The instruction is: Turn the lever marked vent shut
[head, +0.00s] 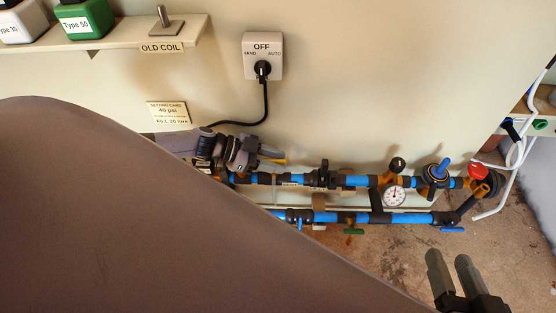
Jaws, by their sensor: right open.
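Blue pipework with black fittings (345,181) runs along the wall foot. Small handles show on it: a blue one (300,224), a green one (353,231) and another blue one (452,229) on the lower pipe. A yellow piece (279,161) shows by my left gripper (276,157). No vent marking is readable, so I cannot tell which lever it is. My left gripper is over the pipe's left end; its fingers overlap, and whether they touch the yellow piece is unclear. My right gripper (448,257) is open and empty at the lower right, apart from the pipes.
A gauge (394,196), blue knob (440,168) and red knob (478,171) sit on the right pipework. A switch box (262,56) reads OFF, its black cable trailing left. A shelf (120,36) holds bottles. A large grey-brown shape hides the lower left. White tubing hangs right.

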